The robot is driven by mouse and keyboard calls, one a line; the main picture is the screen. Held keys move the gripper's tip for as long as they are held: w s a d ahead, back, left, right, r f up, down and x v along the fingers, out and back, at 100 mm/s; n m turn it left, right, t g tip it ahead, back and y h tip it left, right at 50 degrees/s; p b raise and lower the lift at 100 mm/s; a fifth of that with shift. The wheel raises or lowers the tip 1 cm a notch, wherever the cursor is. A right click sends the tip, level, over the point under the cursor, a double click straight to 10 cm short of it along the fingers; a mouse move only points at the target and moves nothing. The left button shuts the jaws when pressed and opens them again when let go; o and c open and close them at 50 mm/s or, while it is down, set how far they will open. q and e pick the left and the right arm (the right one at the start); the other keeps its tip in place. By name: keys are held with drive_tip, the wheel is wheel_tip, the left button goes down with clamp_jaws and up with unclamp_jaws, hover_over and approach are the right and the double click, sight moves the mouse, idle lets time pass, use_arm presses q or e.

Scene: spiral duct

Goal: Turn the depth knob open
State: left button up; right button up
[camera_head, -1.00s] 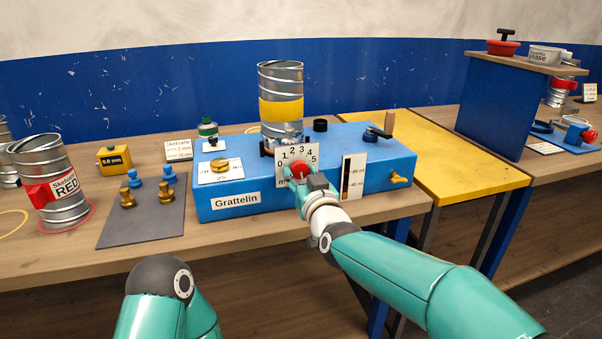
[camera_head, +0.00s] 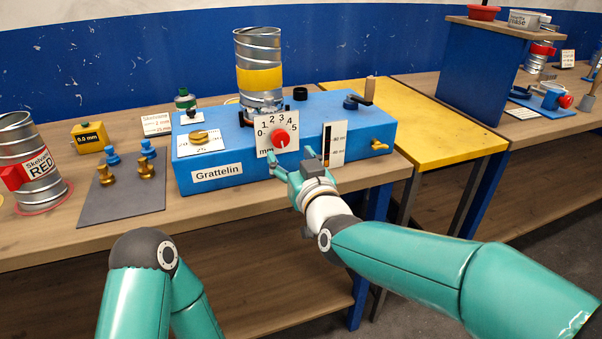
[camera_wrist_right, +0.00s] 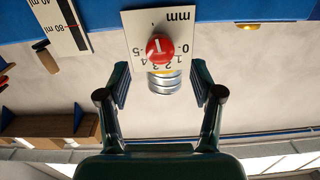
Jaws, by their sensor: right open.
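The red depth knob (camera_head: 281,139) sits on a white dial plate (camera_head: 265,149) marked 0 to 5 and mm, on the front of the blue Grattelin box (camera_head: 240,172). The knob's white mark points down, away from the numbers. In the right wrist view the knob (camera_wrist_right: 160,50) appears upside down, ahead of and between the fingers. My right gripper (camera_head: 290,159) is open and empty, a little below and in front of the knob, apart from it. Its two fingers also show in the wrist view (camera_wrist_right: 160,78). Only part of my left arm shows at lower left; its gripper is out of view.
A spiral duct (camera_head: 259,60) with a yellow band stands on the box. A grey mat (camera_head: 122,205) with several small knobs lies left. A yellow table (camera_head: 430,135) stands right.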

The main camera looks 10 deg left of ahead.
drive_tip(key=v, duration=0.5)
drive_tip(key=shift+s+d+f, duration=0.1)
drive_tip(key=shift+s+d, duration=0.1)
